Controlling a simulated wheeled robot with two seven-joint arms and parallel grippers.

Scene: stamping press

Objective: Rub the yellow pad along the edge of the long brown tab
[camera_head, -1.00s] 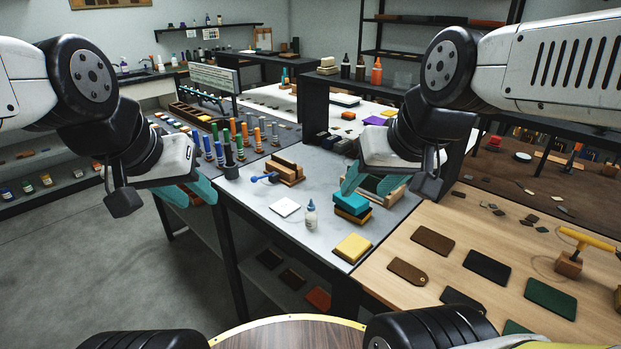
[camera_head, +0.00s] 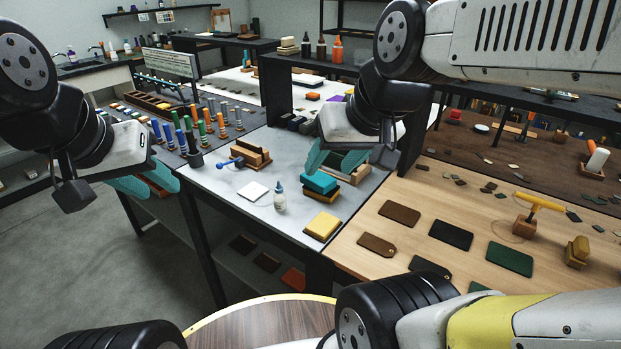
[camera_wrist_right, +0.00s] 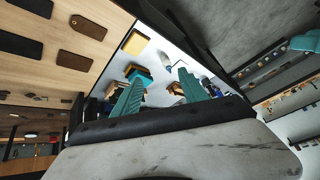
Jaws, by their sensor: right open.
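The yellow pad (camera_head: 323,226), with a brown underside, lies at the front right corner of the grey bench top. It also shows in the right wrist view (camera_wrist_right: 136,42). The long brown tab (camera_head: 377,245), with a small hole at one end, lies flat on the wooden table to the right of the pad. It also shows in the right wrist view (camera_wrist_right: 88,28). My right gripper (camera_head: 335,162) is open and empty, above the grey bench and behind the pad. My left gripper (camera_head: 150,183) is open and empty at the bench's left side. Both are apart from pad and tab.
A teal block (camera_head: 320,183) on a yellowish one stands behind the pad. A small bottle (camera_head: 279,199) and a white square (camera_head: 252,191) lie left of it. Brown (camera_head: 400,212), black (camera_head: 451,235) and green (camera_head: 510,259) pieces and a yellow-handled tool (camera_head: 540,202) occupy the wooden table.

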